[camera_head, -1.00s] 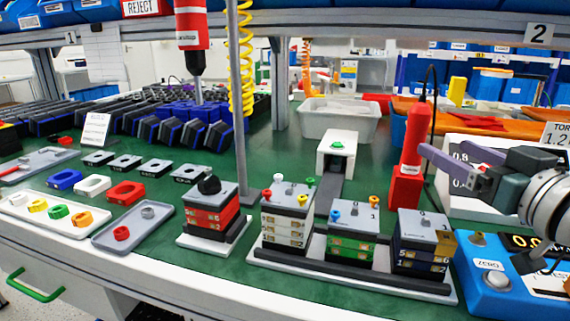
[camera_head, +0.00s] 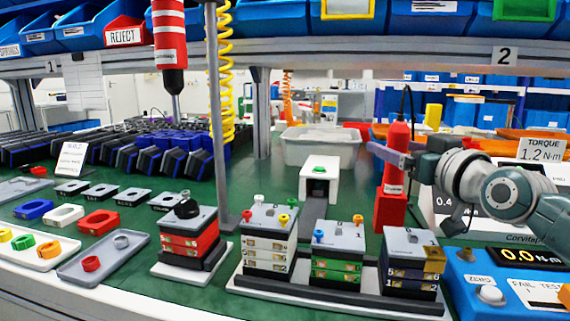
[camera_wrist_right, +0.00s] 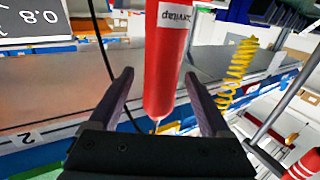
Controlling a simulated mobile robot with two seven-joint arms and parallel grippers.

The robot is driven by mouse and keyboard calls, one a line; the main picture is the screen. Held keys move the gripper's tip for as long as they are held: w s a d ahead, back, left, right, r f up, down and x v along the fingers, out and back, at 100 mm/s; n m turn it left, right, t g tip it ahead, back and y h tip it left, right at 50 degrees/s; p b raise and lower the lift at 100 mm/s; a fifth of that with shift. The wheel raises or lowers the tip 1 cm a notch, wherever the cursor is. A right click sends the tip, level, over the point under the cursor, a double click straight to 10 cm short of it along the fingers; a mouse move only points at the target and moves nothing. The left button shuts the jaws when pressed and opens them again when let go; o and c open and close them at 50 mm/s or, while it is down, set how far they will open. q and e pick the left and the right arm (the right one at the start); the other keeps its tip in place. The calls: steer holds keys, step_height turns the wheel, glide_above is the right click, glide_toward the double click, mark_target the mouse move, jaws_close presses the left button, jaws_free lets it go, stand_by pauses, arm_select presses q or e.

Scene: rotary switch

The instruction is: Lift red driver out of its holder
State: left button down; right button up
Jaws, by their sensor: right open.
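The red driver (camera_head: 397,150) stands upright in its red holder (camera_head: 390,211), right of centre in the head view, with a black cord rising from its top. My right gripper (camera_head: 382,153) comes in from the right at the height of the driver's body. Its two purple fingers are open. In the right wrist view, the driver (camera_wrist_right: 165,60) is between the open fingers (camera_wrist_right: 158,77), with a visible gap on the left side and a smaller one on the right. My left gripper is not in view.
A blue torque tester (camera_head: 490,275) stands at the front right, below my right arm. Stacked switch blocks on a tray (camera_head: 325,297) stand in front of the holder. A white bin (camera_head: 325,148) is behind. Another red driver (camera_head: 169,35) hangs at the upper left.

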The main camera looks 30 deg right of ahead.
steer(key=shift+c, duration=0.4)
jaws_close()
stand_by(0.4)
steer(key=shift+r, duration=0.1)
